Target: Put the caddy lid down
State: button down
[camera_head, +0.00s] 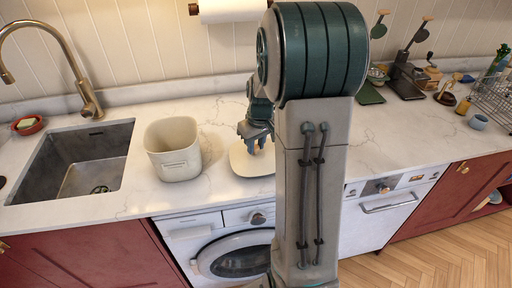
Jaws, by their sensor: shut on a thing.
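The caddy lid (240,164) is a flat cream piece with rounded corners, low over the marble counter just right of the caddy. Its right part is hidden behind my arm. My gripper (255,147) is over the lid, pointing down, and is shut on it, at what looks like a small brownish handle. I cannot tell whether the lid touches the counter. The caddy (173,150) is a cream, open-topped bin standing upright on the counter between the sink and the lid.
A sink (70,165) with a brass tap (80,75) is at the left. A washing machine (225,250) is under the counter. A paper roll (232,10) hangs on the back wall.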

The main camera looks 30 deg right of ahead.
aim_at(259, 157)
jog(key=shift+f, duration=1.05)
jog(key=shift+f, duration=0.15)
jog(key=c, duration=1.2)
grip_release()
notch_tip(259, 157, up, 11)
jog(key=s, duration=0.2)
jog(key=shift+m+t, duration=0.7)
jog(key=s+a, duration=0.4)
jog(key=s, duration=0.1)
jog(key=s+a+r, duration=0.1)
jog(key=s+a, duration=0.4)
jog(key=s, duration=0.1)
jog(key=s+a, duration=0.5)
jog(key=s, duration=0.1)
jog(key=shift+r+b, duration=0.25)
jog(key=shift+b, duration=0.1)
